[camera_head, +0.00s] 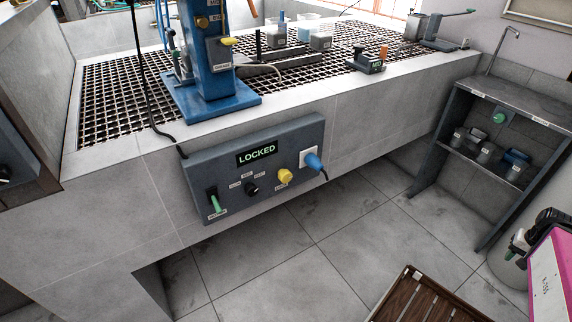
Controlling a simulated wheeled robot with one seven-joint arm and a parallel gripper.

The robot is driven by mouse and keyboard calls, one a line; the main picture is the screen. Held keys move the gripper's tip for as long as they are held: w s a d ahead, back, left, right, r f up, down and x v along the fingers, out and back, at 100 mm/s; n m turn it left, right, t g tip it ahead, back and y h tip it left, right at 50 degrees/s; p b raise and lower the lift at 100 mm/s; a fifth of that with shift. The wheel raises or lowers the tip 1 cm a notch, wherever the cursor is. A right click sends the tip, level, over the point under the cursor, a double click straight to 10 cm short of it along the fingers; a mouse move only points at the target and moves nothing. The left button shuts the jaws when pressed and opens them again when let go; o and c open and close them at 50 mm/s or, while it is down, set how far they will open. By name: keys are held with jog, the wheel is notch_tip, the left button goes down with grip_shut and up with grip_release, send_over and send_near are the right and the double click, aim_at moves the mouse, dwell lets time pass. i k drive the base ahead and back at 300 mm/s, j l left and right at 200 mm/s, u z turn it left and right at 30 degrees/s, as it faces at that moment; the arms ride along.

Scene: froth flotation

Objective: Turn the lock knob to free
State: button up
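A dark grey control panel (226,150) is mounted on the front of the tiled bench. Its display (257,153) reads LOCKED in green letters. Below the display is a small black knob (251,188) with several small labels around its upper side, too small to read. A yellow knob (285,176) sits to its right with a label under it. Which of the two is the lock knob I cannot tell from the lettering. A green-handled lever switch (215,203) is at the panel's left end. My gripper is not in view, and nothing touches the knobs.
A blue plug (312,161) with a dark cable sticks out at the panel's right end. A blue machine stand (207,75) rises from the grating above the panel. A brown slatted platform (420,300) lies on the floor at the lower right. The floor before the panel's right side is clear.

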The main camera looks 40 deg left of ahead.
aim_at(285, 175)
jog(key=i+l+u, duration=0.1)
jog(key=u, duration=0.3)
jog(key=i+l+u, duration=0.1)
jog(key=u, duration=0.35)
jog(key=l+u, duration=0.25)
jog(key=u, duration=1.95)
jog(key=i+l, duration=0.05)
jog(key=l, duration=0.05)
